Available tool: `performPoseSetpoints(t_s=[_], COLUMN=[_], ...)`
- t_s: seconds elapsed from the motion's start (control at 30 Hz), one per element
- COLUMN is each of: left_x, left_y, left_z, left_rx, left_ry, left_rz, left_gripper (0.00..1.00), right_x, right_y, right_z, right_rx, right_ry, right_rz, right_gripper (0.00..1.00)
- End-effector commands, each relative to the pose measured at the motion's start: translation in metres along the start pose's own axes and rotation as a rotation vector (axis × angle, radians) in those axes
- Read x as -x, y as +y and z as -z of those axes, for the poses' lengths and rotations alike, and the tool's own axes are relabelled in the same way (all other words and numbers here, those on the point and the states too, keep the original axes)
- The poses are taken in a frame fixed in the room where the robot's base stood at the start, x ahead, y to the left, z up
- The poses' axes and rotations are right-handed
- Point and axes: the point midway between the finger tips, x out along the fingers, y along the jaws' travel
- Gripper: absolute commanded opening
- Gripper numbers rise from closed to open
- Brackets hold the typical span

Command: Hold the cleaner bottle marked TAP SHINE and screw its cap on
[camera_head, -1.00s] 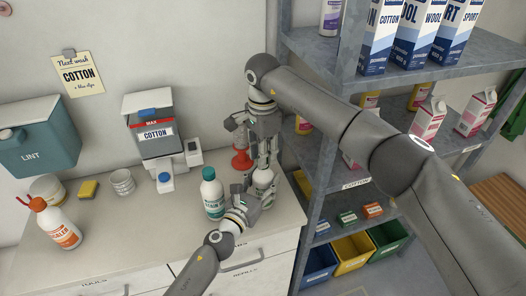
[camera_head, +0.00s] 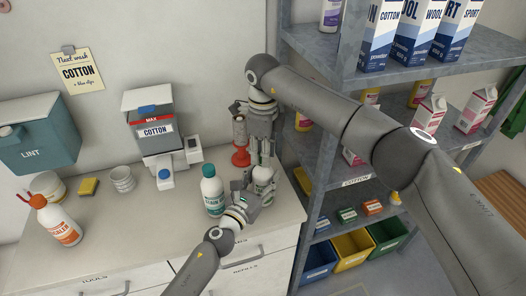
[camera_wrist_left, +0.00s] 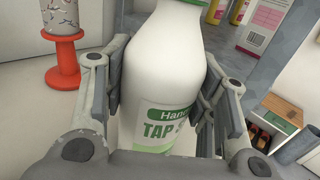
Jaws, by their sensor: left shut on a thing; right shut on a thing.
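The white TAP SHINE bottle (camera_head: 263,175) stands upright near the counter's right end. In the left wrist view the bottle (camera_wrist_left: 165,60) shows its green label between the fingers. My left gripper (camera_head: 252,188) is shut around the bottle's body, and its fingers show in the left wrist view (camera_wrist_left: 165,88). My right gripper (camera_head: 264,157) points down from above and is shut at the bottle's top. The cap is mostly hidden by its fingers; a bit of green (camera_wrist_left: 183,2) shows above the bottle's shoulder. I cannot tell how the cap sits on the neck.
A similar bottle with a teal cap (camera_head: 212,190) stands just left of my left gripper. A red-based stand (camera_head: 241,157) is behind. A metal shelf (camera_head: 318,140) rises at right.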

Motion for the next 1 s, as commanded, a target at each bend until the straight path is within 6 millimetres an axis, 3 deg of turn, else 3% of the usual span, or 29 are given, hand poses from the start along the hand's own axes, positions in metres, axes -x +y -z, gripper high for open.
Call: performPoseSetpoints(t_s=[1.0], left_x=[0.0001], left_y=[-0.0005], left_z=[0.0001], left_rx=[-0.001], left_ry=[0.000], left_rz=[0.001], left_gripper=[0.00], right_x=[-0.0001], right_y=[-0.0015], right_z=[0.0001], right_rx=[-1.839], right_ry=[-0.003], right_rz=[0.001], right_gripper=[0.19])
